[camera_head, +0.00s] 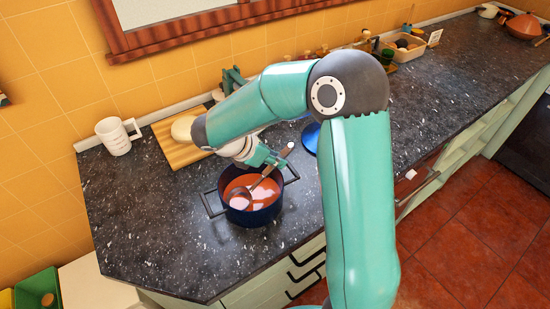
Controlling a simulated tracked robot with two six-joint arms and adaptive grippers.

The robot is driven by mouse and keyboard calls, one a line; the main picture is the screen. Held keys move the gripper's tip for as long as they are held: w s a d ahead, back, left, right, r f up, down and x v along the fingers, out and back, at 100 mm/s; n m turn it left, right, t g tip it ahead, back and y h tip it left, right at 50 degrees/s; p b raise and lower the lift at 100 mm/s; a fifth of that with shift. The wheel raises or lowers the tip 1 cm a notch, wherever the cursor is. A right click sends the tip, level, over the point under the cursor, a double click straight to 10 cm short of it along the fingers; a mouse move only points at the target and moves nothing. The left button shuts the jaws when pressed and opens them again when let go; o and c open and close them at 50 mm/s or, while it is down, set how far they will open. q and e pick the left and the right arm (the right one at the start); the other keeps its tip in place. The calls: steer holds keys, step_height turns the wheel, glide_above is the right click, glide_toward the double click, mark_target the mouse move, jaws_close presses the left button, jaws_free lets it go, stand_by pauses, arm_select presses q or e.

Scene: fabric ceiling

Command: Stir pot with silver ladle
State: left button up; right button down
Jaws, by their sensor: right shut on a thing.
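The dark blue pot (258,216) stands on the speckled dark counter and holds an orange-red liquid with pale pieces. The silver ladle (268,174) slants into the pot, its bowl end in the liquid at the left side. Its handle rises to the upper right, with the end showing near the gripper. My right gripper (272,163) is just above the pot's far rim, shut on the ladle's handle. My right arm hides part of the counter behind it. My left gripper does not show.
A wooden board (172,146) lies behind the pot, and a white mug (113,136) stands at the counter's left end. A blue round thing (311,136) is right of the pot, partly hidden. A beige tray (402,48) sits farther right. The counter left of the pot is clear.

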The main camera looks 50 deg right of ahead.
steer(key=shift+r+p, duration=1.05)
steer(key=shift+r, duration=0.5)
step_height(320, 180, up, 8)
steer(key=shift+f, duration=0.15)
steer(key=shift+r, duration=1.5)
steer(key=shift+f, duration=0.1)
